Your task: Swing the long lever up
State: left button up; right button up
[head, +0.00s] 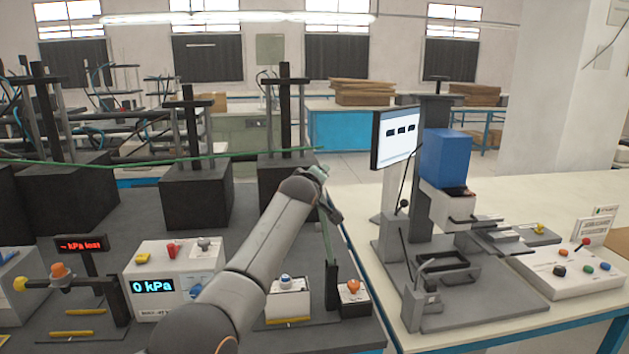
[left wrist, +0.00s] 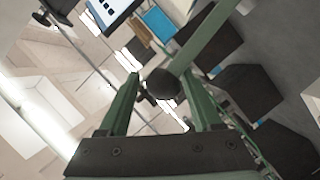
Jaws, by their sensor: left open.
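The long lever (head: 327,236) is a slim grey-green bar that stands steeply above a dark post (head: 332,284) near the right edge of the dark bench. In the left wrist view the lever (left wrist: 208,38) runs from the upper right to a round black knob (left wrist: 163,83). My left gripper (left wrist: 160,80) is open, with the knob between its fingertips in that view; I cannot tell whether either finger touches it. In the head view my left gripper (head: 325,185) is at the lever's upper end, partly hidden by my wrist. My right gripper is not in view.
A pressure box (head: 175,262) reading 0 kPa and a small box with an orange knob (head: 354,297) stand on the dark bench. Black press blocks (head: 195,200) stand behind. A pale table with a monitor (head: 396,138) and blue-headed machine (head: 445,155) is at right.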

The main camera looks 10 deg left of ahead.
pick_arm(q)
jog(key=shift+o, duration=0.7)
jog(key=shift+d+f, duration=0.25)
jog(key=shift+d, duration=0.05)
jog(key=shift+s, duration=0.1)
jog(key=shift+s+r, duration=0.1)
jog(key=b+v, duration=0.4)
jog(key=v, duration=0.8)
jog(key=shift+a, duration=0.15)
jog(key=shift+s, duration=0.1)
